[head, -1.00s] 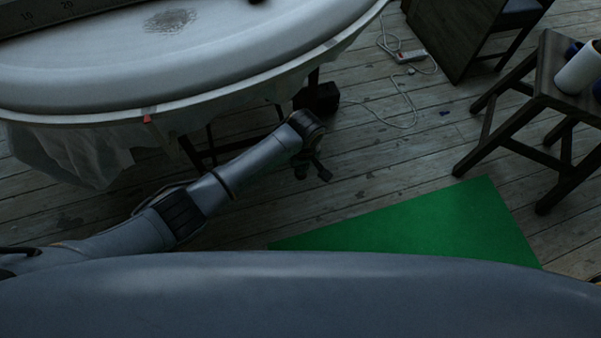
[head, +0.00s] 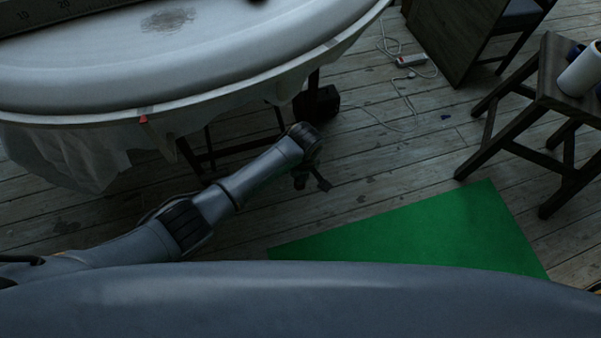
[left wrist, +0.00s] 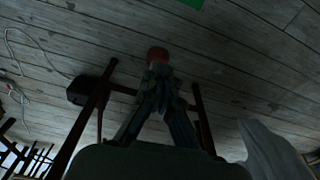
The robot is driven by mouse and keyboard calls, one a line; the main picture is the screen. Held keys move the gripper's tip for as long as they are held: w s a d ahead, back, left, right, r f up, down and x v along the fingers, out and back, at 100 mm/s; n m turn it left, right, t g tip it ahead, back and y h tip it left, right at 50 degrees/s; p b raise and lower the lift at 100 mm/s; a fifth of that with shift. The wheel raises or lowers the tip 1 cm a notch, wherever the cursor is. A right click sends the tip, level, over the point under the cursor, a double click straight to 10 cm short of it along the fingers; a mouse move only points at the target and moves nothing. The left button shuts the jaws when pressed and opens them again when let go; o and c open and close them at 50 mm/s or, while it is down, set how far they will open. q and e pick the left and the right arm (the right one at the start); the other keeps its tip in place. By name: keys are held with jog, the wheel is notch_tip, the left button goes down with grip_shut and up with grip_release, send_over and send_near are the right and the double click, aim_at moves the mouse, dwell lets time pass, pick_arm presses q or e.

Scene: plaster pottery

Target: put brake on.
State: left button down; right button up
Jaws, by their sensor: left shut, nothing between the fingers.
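My left gripper (head: 312,178) hangs over the floor just in front of the round white table's frame. Its fingers (left wrist: 165,85) are shut and empty in the left wrist view. A small red-orange piece (left wrist: 157,55) shows right at the fingertips in that view; I cannot tell whether it touches them or whether it is the brake. A dark box-like part (head: 318,102) sits by the table's dark legs, beyond the gripper; it also shows in the left wrist view (left wrist: 84,90). No brake is clearly identifiable. My right gripper is not in view.
The white table (head: 200,75) with a hanging cloth (head: 70,155) fills the upper left. A green mat (head: 420,235) lies on the plank floor. A dark stool (head: 545,85) stands at right. A white power strip (head: 410,60) and cable lie behind.

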pick_arm(q)
jog(key=s+p, duration=0.1)
jog(key=s+d+r+p, duration=0.1)
jog(key=p, duration=0.1)
jog(key=shift+s, duration=0.35)
jog(key=shift+r, duration=0.15)
notch_tip(320, 180, up, 12)
jog(key=s, duration=0.1)
jog(key=shift+d, duration=0.25)
jog(key=shift+s+f, duration=0.1)
jog(key=shift+f, duration=0.15)
